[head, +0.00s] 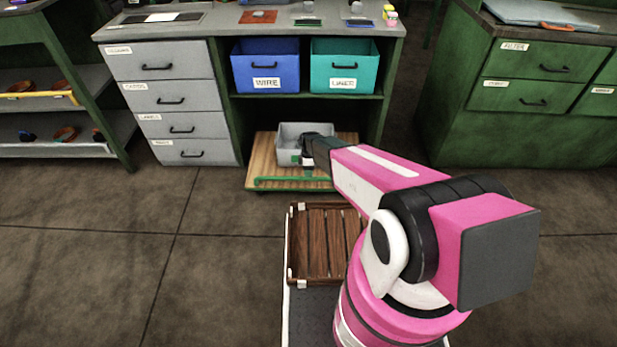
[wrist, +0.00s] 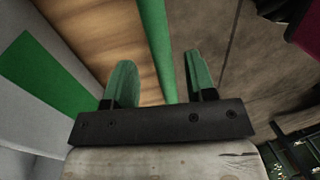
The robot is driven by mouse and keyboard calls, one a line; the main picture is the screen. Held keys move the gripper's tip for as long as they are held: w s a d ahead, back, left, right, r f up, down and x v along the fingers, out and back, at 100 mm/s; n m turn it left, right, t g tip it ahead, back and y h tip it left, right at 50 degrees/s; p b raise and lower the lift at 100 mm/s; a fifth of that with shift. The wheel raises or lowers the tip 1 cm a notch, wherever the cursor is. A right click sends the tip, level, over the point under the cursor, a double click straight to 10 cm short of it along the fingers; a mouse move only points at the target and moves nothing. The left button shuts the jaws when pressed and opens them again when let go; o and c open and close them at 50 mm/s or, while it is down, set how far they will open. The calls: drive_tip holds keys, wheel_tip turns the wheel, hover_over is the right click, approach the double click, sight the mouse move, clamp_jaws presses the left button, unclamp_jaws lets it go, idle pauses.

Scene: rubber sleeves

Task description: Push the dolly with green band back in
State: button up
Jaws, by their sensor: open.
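The dolly (head: 262,160) is a low wooden board with a green band (head: 283,181) along its front edge. It stands at the opening under the middle bench, with its front sticking out. A grey bin (head: 290,143) with a green patch rests on it. My gripper (wrist: 158,60) is open and empty, pointing down over the front of the dolly. In the wrist view the green band (wrist: 156,45) runs between the two green fingers; I cannot tell whether they touch it. In the head view my arm hides the dolly's right front part.
A blue bin (head: 266,72) and a teal bin (head: 344,72) sit on the shelf above the dolly. Grey drawers (head: 165,100) stand left, a green cabinet (head: 535,90) right. A wooden slatted crate (head: 318,240) is near my base. The floor to the left is clear.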

drive_tip(key=shift+s+f, duration=0.2)
drive_tip(key=shift+f, duration=0.7)
drive_tip(key=shift+s+f, duration=0.15)
drive_tip(key=shift+f, duration=0.7)
clamp_jaws()
drive_tip(key=w, duration=1.9)
drive_tip(key=w+d, duration=0.1)
drive_tip(key=w, duration=0.9)
drive_tip(key=shift+w, duration=0.45)
unclamp_jaws()
